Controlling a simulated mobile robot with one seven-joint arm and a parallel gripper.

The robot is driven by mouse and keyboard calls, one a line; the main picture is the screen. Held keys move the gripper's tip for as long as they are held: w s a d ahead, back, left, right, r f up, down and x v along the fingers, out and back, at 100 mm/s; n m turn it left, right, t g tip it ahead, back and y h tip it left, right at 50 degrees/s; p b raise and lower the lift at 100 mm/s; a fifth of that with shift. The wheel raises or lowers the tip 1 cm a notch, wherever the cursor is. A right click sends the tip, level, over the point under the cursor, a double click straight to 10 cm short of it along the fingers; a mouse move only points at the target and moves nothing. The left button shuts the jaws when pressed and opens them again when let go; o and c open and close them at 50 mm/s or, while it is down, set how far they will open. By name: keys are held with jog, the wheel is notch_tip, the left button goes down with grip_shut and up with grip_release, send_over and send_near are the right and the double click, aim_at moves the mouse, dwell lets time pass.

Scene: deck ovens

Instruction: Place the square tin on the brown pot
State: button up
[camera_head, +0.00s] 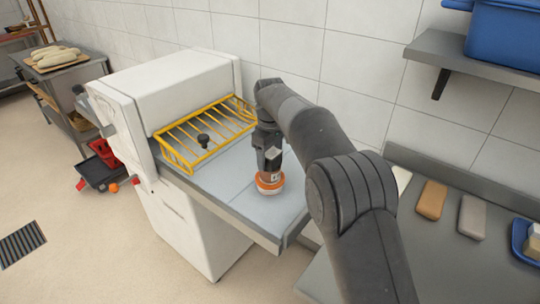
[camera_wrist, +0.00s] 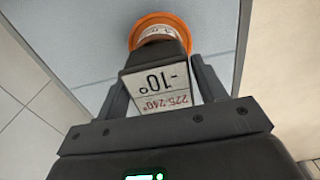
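The square tin (camera_wrist: 160,86) is a dark, boxy thing with a white face printed "225-240°" and "-10°". It sits between the two fingers of my gripper (camera_wrist: 164,92), which looks shut on it. The brown pot (camera_wrist: 150,20) is round and orange-brown with a pale label, directly past the tin's far end. In the head view, my gripper (camera_head: 268,150) points down over the pot (camera_head: 270,184), which stands on the grey shelf. The tin is above the pot, very close to it; I cannot tell whether they touch.
At right, a counter holds an orange block (camera_head: 431,199), a grey block (camera_head: 472,217) and a blue tray (camera_head: 520,240). The shelf's front is clear.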

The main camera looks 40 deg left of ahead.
aim_at(270, 152)
jog(key=shift+o, duration=1.1)
jog(key=shift+r, duration=0.1)
notch_tip(270, 152, up, 12)
jog(key=shift+r, duration=0.1)
